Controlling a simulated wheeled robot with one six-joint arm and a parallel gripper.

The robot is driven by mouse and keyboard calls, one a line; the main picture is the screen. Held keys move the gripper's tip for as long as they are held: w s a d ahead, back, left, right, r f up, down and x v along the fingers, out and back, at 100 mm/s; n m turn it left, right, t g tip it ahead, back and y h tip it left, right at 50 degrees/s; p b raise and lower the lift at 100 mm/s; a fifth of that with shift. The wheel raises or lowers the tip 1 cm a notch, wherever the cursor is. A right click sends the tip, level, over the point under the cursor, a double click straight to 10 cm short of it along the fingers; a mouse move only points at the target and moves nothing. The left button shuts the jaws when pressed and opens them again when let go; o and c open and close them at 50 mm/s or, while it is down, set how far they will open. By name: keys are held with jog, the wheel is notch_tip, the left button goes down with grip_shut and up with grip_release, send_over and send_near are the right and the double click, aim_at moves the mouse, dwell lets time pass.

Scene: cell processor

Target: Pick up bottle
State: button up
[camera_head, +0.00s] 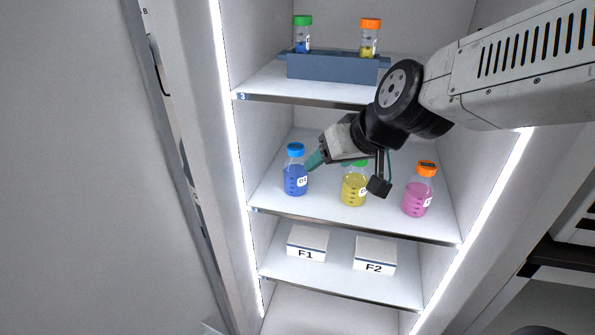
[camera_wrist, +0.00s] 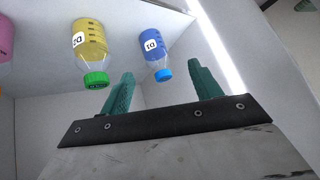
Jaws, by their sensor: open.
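A bottle with blue liquid and a blue cap (camera_head: 295,179) stands upright at the left of the middle shelf. A bottle with yellow liquid and a green cap (camera_head: 353,190) stands to its right, its top partly hidden by my arm. A bottle with pink liquid and an orange cap (camera_head: 418,197) stands at the shelf's right. My gripper (camera_head: 314,161) is open and empty, just right of the blue bottle's neck in the head view. In the wrist view the blue bottle (camera_wrist: 156,48) appears upside down between the green fingers, beyond their tips; the yellow bottle (camera_wrist: 89,48) lies outside them.
The middle shelf (camera_head: 325,217) has a free front strip. A blue-grey rack (camera_head: 333,69) with two small capped vials sits on the shelf above. White boxes marked F1 (camera_head: 307,241) and F2 (camera_head: 375,254) sit below. Lit cabinet side walls bound the space.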

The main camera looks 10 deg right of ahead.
aim_at(297, 148)
jog(key=w+a+f+t, duration=0.1)
jog(key=w, duration=0.2)
jog(key=w+a+f+t+h, duration=0.1)
jog(key=w+a, duration=0.1)
jog(key=w, duration=0.1)
jog(key=w+a+t, duration=0.1)
jog(key=w, duration=0.2)
jog(key=shift+a+f, duration=0.25)
jog(key=shift+f, duration=0.15)
jog(key=shift+w+a+f+m+t+h, duration=0.15)
jog(key=shift+w+f+t+h, duration=0.15)
jog(key=shift+w, duration=0.3)
jog(key=shift+w+f+m+t+h, duration=0.1)
jog(key=shift+w+f+m+t, duration=0.1)
jog(key=shift+w+f, duration=0.3)
jog(key=shift+w+d+r+x, duration=0.1)
jog(key=shift+x, duration=0.9)
jog(key=shift+w+d+r+x, duration=0.1)
jog(key=shift+x, duration=0.95)
jog(key=shift+w+d+r+x, duration=0.1)
jog(key=shift+x, duration=0.9)
jog(key=shift+s, duration=0.1)
grip_shut()
